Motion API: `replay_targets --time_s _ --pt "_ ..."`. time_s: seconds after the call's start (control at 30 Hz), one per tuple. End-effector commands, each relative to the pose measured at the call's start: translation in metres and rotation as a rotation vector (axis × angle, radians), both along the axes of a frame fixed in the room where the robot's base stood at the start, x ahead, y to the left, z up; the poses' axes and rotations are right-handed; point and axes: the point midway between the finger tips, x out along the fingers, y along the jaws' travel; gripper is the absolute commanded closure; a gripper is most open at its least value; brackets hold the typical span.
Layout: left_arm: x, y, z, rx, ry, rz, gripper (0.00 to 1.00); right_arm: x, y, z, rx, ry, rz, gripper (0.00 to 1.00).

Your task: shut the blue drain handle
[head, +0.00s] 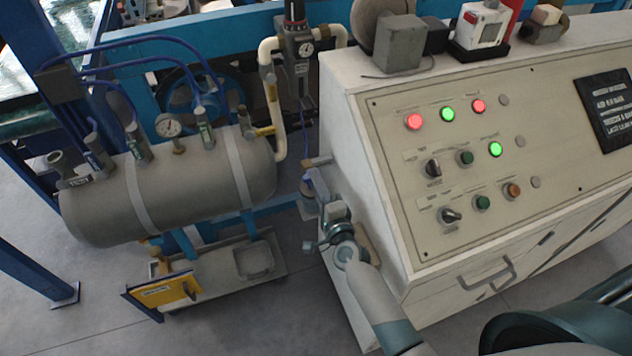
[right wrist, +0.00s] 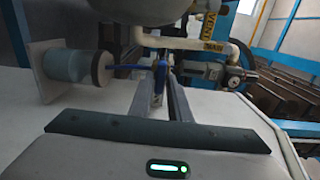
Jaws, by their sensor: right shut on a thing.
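The blue drain handle (right wrist: 161,74) shows upright in the right wrist view, between the ends of my right gripper's two fingers. My right gripper (right wrist: 160,88) is shut on it. In the head view, my right gripper (head: 322,222) is small and sits at the left side of the control cabinet, just below a small bluish fitting. The handle itself is hard to make out there, being small and partly hidden by the gripper. My left gripper is not in view.
The beige control cabinet (head: 385,205) stands close to the right of my gripper. A grey tank (head: 185,185) with a gauge and blue hoses lies to the left. A bluish cylinder (right wrist: 65,66) and pale pipe (right wrist: 190,43) are near my fingers.

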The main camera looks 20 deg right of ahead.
Motion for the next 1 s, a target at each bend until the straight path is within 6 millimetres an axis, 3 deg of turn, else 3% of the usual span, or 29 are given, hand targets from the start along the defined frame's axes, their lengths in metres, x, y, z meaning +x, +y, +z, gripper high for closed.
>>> replay_targets --time_s 0.03,0.1,0.57,0.77,1.0 --pt "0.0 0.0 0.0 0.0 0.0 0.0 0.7 0.0 0.0 -0.001 0.0 0.001 -0.001 0.81" --pt "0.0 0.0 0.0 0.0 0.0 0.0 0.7 0.0 0.0 -0.001 0.0 0.001 -0.001 0.7" --pt "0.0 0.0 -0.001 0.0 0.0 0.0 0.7 -0.006 0.0 -0.002 -0.001 0.002 0.0 0.7" --pt "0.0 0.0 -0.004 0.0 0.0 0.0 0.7 -0.025 -0.001 -0.002 -0.001 0.002 -0.001 0.7" --pt "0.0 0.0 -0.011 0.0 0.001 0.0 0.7 -0.066 -0.002 -0.003 -0.001 0.003 0.0 0.7"
